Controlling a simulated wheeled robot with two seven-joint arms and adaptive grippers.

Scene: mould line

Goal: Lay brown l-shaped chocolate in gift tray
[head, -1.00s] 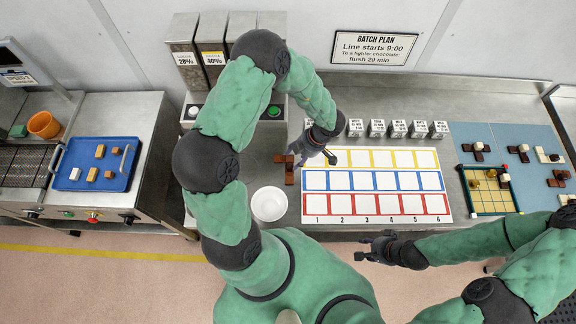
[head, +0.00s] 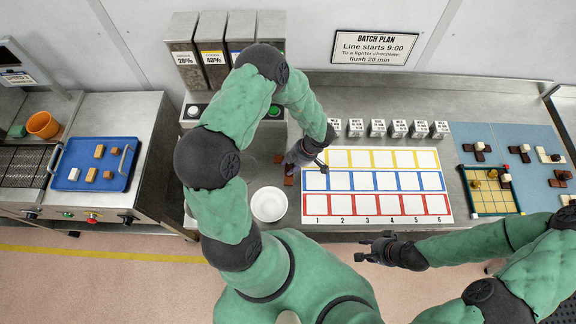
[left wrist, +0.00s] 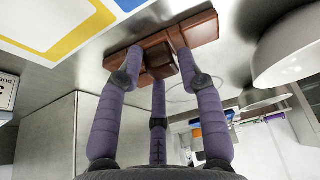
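The brown L-shaped chocolate (left wrist: 199,30) lies on the steel bench; in the head view (head: 288,181) it is partly covered by my left gripper (head: 304,167). In the left wrist view my left gripper (left wrist: 160,78) has its fingers spread at either side of the chocolate's raised middle block, with small gaps showing; it looks not closed on it.
A white bowl (head: 269,204) stands just in front of the chocolate. The numbered colour chart (head: 331,221) lies to its right, with several labelled cubes (head: 377,128) behind. Blue mats (head: 524,134) with chocolates lie at the far right. A blue tray (head: 75,183) is at the left.

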